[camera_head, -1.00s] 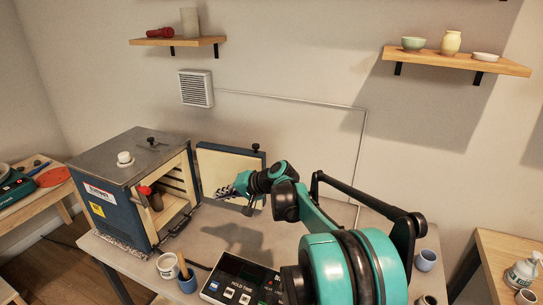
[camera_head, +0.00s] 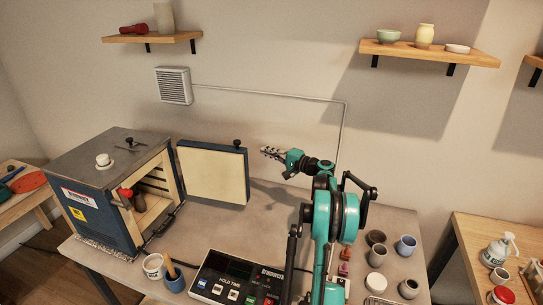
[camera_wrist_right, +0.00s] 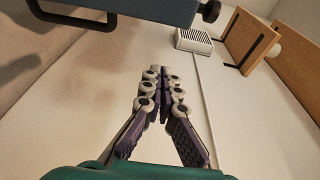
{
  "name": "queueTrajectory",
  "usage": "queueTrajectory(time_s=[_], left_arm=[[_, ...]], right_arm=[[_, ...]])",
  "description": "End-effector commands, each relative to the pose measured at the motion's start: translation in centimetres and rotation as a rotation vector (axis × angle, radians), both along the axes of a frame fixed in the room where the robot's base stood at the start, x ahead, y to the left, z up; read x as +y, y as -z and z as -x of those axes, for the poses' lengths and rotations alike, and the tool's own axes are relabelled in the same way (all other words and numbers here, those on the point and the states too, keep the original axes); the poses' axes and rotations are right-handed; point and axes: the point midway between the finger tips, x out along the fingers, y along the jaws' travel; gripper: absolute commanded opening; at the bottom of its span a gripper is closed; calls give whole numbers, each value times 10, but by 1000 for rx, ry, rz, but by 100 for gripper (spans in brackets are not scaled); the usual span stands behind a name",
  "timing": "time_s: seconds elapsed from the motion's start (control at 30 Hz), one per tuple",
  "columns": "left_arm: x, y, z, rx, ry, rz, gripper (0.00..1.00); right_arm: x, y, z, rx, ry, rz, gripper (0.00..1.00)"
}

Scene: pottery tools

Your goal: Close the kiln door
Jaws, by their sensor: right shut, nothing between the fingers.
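The kiln (camera_head: 105,195) stands on the left of the table, with a grey top and a blue front. Its door (camera_head: 212,174) stands wide open to the right of the opening, its cream inner face towards me and a black knob on its top edge. In the right wrist view the fingers (camera_wrist_right: 158,75) meet at the tips, below the door's blue edge (camera_wrist_right: 130,8). My left gripper is out of view.
A controller box (camera_head: 237,280) sits at the table's front. A brush cup (camera_head: 173,278), a white cup (camera_head: 153,266) and several small pots (camera_head: 376,255) stand nearby. A wall vent (camera_head: 173,85) and shelves (camera_head: 430,52) are behind.

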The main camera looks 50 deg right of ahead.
Motion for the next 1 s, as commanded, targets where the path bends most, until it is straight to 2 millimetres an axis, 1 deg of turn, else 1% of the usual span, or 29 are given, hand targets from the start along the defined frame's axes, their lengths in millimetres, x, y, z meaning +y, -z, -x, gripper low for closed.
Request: queueTrajectory(time_s=[0.03,0.23,0.3,0.4,0.53,0.67,1.0], left_arm=[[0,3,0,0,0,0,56],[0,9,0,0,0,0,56],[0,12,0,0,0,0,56],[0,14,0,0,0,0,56],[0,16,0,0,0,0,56],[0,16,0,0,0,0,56],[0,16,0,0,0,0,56]], right_arm=[[3,2,-12,0,-2,0,0],[9,1,-54,1,-2,0,0],[19,1,-46,1,1,0,0],[31,1,-39,1,1,0,0],[40,0,-34,1,0,0,0],[43,0,-33,1,0,0,0],[44,0,-32,1,2,0,0]])
